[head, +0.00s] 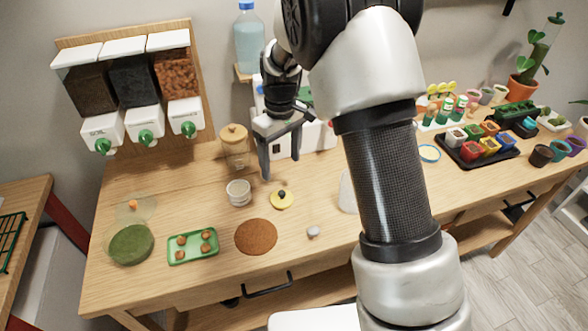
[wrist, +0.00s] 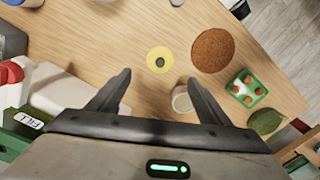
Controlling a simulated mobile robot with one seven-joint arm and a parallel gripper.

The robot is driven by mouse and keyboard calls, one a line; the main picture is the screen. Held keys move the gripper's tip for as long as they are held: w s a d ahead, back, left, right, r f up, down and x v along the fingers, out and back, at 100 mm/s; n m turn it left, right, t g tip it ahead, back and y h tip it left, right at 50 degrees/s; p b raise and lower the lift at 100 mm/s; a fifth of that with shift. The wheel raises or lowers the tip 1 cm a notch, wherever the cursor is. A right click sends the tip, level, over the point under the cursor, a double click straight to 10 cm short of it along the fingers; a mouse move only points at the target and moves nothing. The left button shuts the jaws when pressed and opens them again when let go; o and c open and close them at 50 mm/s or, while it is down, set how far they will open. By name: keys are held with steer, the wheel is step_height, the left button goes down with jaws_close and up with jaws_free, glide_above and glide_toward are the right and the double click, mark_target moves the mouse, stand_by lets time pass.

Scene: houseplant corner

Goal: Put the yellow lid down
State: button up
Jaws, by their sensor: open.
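The yellow lid (head: 283,201) lies flat on the wooden table, with a dark knob in its middle. It also shows in the wrist view (wrist: 160,60), ahead of my fingertips and apart from them. My gripper (head: 281,160) is above the table, behind the lid in the head view, with its jaws apart and nothing between them. In the wrist view my gripper (wrist: 158,82) also shows both fingers spread. A white cup (head: 239,193) stands left of the lid; in the wrist view the cup (wrist: 182,100) is partly hidden near one finger.
A round brown mat (head: 256,237) and a green tray (head: 193,246) with several small brown balls lie at the front left. A glass jar (head: 234,147) stands behind the cup. A grey stone (head: 313,232) lies right of the mat.

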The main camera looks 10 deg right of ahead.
steer(key=s+d+r+m+t, duration=0.1)
steer(key=s+d+r+m, duration=0.15)
steer(key=s+r, duration=0.4)
steer(key=s+d+r+m+t, duration=0.1)
steer(key=s+d+r+t, duration=0.15)
steer(key=r, duration=0.65)
steer(key=s+d+r+m+t, duration=0.1)
steer(key=s+d+r+m, duration=0.1)
steer(key=s, duration=0.6)
steer(key=s+d+r+m+t, duration=0.1)
steer(key=s+d+r+m, duration=0.1)
steer(key=s, duration=0.7)
steer(key=shift+d+r, duration=0.35)
steer(key=shift+d, duration=0.4)
